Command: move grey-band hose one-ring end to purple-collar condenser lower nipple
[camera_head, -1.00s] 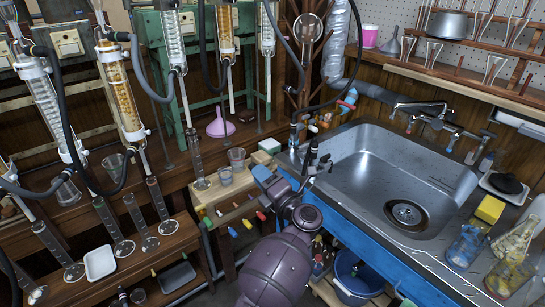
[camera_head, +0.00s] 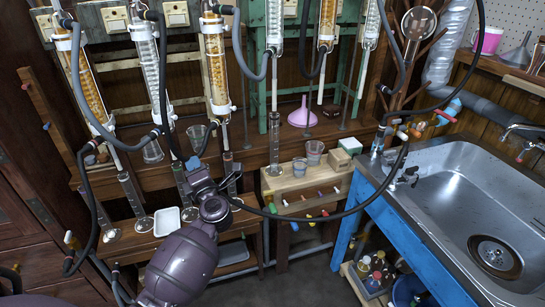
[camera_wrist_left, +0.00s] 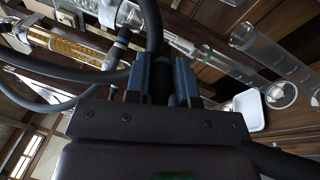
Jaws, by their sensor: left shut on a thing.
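My left gripper (camera_head: 194,164) is in front of the condenser rack, above the cylinder shelf. In the left wrist view its blue jaws (camera_wrist_left: 161,82) are shut on a dark hose. In the head view a dark hose (camera_head: 330,214) sags from the gripper across to the sink's left corner. Its grey band and the ring on its end cannot be made out. Several glass condensers hang on the rack, among them a clear one (camera_head: 146,62) and an amber-filled one (camera_head: 217,72) close to the gripper. I cannot tell which has the purple collar. My right gripper is not in view.
Other dark hoses loop around the condensers, one (camera_head: 164,100) just behind the gripper. Glass cylinders (camera_head: 132,194) and a white tray (camera_head: 167,221) stand below. A pink funnel (camera_head: 302,113), beakers and the sink (camera_head: 455,190) are to the right.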

